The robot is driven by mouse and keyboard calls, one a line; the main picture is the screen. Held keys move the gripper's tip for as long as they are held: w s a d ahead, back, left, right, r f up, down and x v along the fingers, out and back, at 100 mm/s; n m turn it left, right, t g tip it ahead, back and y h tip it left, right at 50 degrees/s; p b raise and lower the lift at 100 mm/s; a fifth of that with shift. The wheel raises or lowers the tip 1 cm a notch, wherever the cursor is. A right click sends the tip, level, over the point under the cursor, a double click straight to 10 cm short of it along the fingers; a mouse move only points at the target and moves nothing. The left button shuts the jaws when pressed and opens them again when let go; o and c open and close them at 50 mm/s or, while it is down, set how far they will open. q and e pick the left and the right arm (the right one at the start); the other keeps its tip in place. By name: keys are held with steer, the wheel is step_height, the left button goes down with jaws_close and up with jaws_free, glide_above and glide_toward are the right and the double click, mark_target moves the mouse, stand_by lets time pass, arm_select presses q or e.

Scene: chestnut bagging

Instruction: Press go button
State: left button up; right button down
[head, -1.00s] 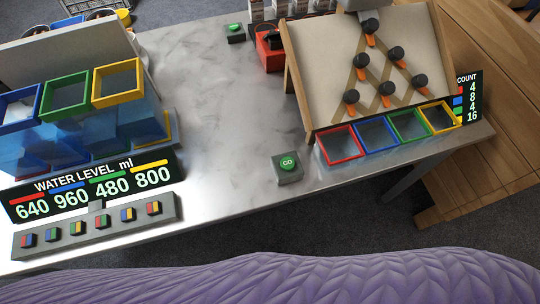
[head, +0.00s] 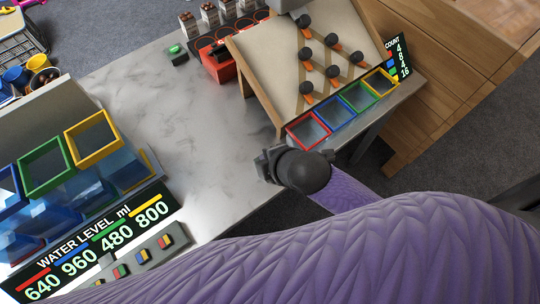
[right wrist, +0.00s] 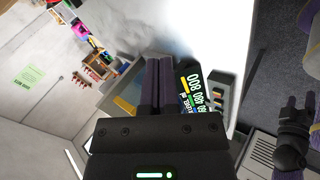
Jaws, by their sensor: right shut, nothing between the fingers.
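My right gripper (head: 265,165) reaches in from the right in the head view, over the front edge of the metal table. Its fingers are shut and empty, as the right wrist view (right wrist: 157,65) also shows. The grey box with the green GO button seen earlier at the table's front edge is now hidden behind this gripper. I cannot tell whether the fingers touch it. A second green button on a dark box (head: 177,52) is at the back of the table, apart from the gripper. My left gripper (right wrist: 298,102) shows small at the right of the right wrist view, its fingers seemingly apart.
Water tanks and a WATER LEVEL sign (head: 95,245) stand at left. The middle of the table (head: 170,105) is clear.

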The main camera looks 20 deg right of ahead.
steer(key=w+d+f+n, duration=0.1)
steer(key=w+n, duration=0.1)
steer(key=n, duration=0.4)
steer(key=w+d+f+n+t+y, duration=0.1)
steer(key=w+n, duration=0.2)
steer(key=n, duration=0.4)
steer(key=shift+w+d+f, duration=0.3)
steer(key=shift+w+d, duration=0.05)
steer(key=shift+d, duration=0.05)
steer(key=shift+f, duration=0.15)
step_height(320, 180, down, 8)
steer(key=b, duration=0.8)
steer(key=shift+f, duration=0.3)
